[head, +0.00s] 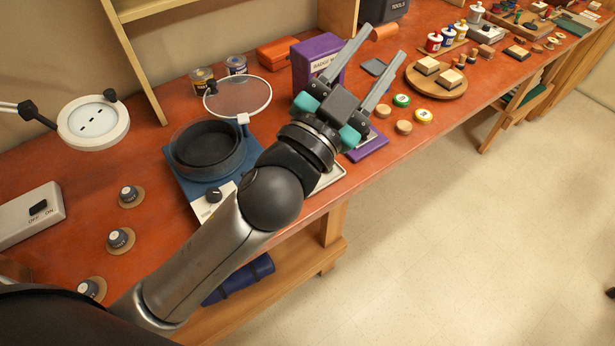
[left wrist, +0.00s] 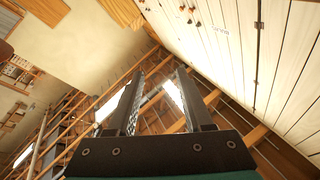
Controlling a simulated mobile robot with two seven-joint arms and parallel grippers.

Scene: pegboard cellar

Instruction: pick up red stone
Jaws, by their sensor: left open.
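I cannot make out a red stone in either view. My left gripper (head: 385,42) reaches over the orange-red workbench (head: 75,160), its two grey fingers spread apart with nothing between them. It points up and to the right, in front of a purple box (head: 303,66). In the left wrist view the fingers (left wrist: 157,76) are also apart and empty, against wooden beams and a pale wall. The gripper and arm hide part of the bench beneath them. My right gripper is in neither view.
A blue machine with a round black bowl (head: 207,148) stands left of my forearm. A round wooden board (head: 436,82) with blocks, small badges (head: 401,100) and wooden discs (head: 404,127) lie to the right. A lamp (head: 93,122) overhangs the left.

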